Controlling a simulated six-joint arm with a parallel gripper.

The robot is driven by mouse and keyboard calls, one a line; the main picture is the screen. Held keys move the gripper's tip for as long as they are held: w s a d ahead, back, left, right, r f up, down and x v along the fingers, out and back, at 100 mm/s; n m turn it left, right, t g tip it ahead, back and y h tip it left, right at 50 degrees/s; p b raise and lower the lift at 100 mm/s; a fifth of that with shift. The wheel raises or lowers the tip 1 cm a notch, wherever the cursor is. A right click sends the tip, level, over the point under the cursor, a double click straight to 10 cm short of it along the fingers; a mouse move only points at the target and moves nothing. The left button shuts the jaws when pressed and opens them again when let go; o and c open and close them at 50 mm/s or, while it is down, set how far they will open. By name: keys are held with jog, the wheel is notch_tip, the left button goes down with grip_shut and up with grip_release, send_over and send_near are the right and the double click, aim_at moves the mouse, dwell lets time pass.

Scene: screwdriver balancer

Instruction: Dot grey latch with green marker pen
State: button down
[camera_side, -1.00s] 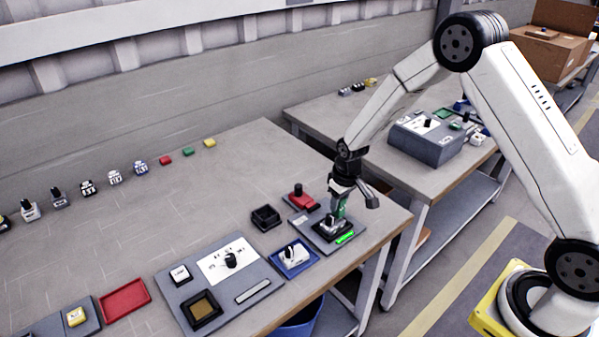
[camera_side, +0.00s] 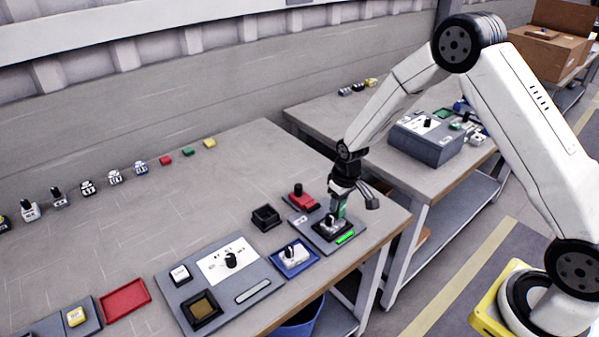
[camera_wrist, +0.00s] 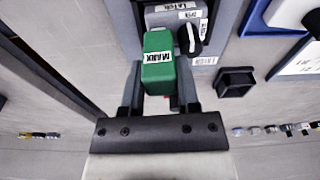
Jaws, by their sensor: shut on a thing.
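My gripper (camera_side: 341,203) is shut on the green marker pen, a green block with a white label reading MARK (camera_wrist: 158,62) in the wrist view. In the side view the marker (camera_side: 340,211) points down just over the grey latch. The grey latch (camera_wrist: 172,16) carries white labels and a black lever at the top of the wrist view. It sits on a grey plate near the table's right end, partly hidden by my gripper and the marker. I cannot tell whether the marker tip touches it.
A bright green bar (camera_side: 345,238) shows on the plate's front. A red piece with a black knob (camera_side: 301,198) stands behind left. A black tray (camera_side: 266,217) and a blue tray (camera_side: 303,267) lie left.

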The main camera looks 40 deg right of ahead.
jog(key=shift+r, duration=3.5)
jog(key=shift+w, duration=0.1)
